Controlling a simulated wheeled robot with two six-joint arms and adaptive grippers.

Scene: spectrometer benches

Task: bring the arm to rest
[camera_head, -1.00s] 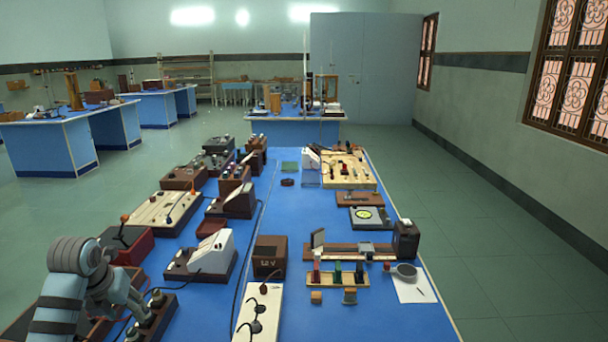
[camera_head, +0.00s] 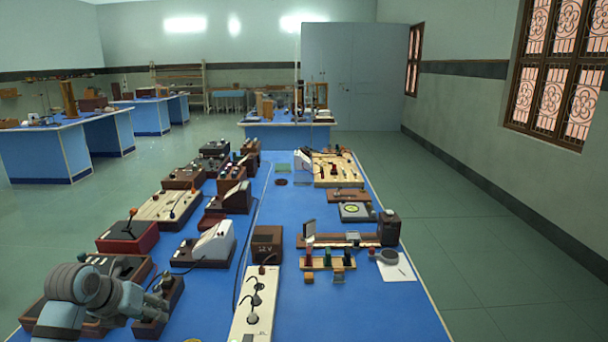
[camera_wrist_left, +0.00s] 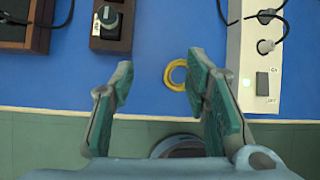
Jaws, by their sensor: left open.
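My left arm comes in at the lower left of the head view, low over the near left of the blue bench (camera_head: 335,305). Its gripper fingers are hard to make out there. In the left wrist view my left gripper (camera_wrist_left: 158,72) is open, its two green-padded fingers well apart with nothing held between them. A yellow ring (camera_wrist_left: 176,74) lies on the bench near the right fingertip; it barely shows at the bottom edge of the head view. My right gripper is in neither view.
A white power strip (camera_head: 256,300) with plugs and cables stands right of the arm; it also shows in the wrist view (camera_wrist_left: 240,60). A dark knob box (camera_head: 150,325) sits close to the arm. Several instruments line the bench's left half. Its near middle right is clear.

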